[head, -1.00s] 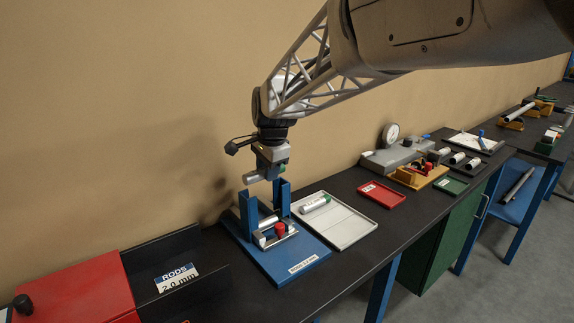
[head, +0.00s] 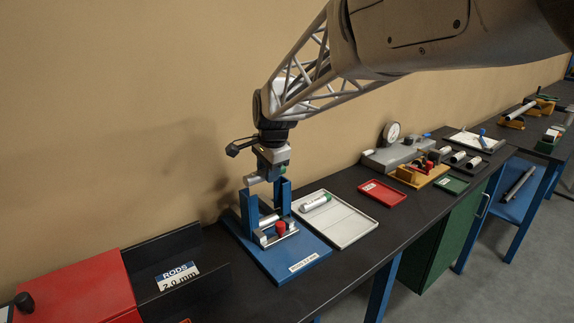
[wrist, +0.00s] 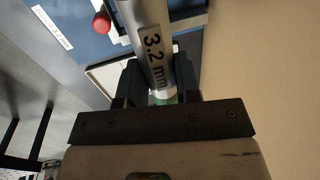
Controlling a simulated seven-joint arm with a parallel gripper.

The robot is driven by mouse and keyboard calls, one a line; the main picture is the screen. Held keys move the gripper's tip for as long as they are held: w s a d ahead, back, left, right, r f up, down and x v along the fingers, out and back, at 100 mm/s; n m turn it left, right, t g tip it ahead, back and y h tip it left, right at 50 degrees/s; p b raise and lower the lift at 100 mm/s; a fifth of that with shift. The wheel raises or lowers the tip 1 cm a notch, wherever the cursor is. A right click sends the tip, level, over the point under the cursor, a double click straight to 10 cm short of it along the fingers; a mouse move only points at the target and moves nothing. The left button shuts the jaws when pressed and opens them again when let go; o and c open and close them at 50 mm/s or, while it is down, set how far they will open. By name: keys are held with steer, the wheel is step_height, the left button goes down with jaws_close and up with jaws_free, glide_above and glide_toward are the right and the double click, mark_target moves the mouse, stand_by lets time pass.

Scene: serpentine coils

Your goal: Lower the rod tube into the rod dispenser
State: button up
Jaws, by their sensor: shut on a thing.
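The rod dispenser (head: 283,259) is a blue base with two upright blue posts, a metal trough and a red knob (head: 281,227). My gripper (head: 268,176) is over the posts, shut on a silver rod tube (head: 254,180) with a green end. The tube lies level, just above the post tops; whether it touches them I cannot tell. In the wrist view, the tube (wrist: 150,45) reads "3.2 mm" and lies between the dark fingers (wrist: 158,85), its green end (wrist: 165,97) close to the gripper body. The red knob also shows there (wrist: 101,22).
A red tray (head: 382,194) and a gauge fixture (head: 395,155) stand farther right. A black-walled "RODS 2.0 mm" holder (head: 190,280) and red box (head: 75,285) are at left.

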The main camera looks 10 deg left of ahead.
steer(key=shift+f, duration=2.1)
stand_by(0.6)
steer(key=o, duration=1)
steer(key=shift+o, duration=0.2)
step_height(320, 180, up, 8)
steer(key=s+d, duration=0.1)
steer(key=shift+f, duration=0.2)
steer(key=shift+s+d, duration=0.1)
steer(key=shift+d, duration=0.05)
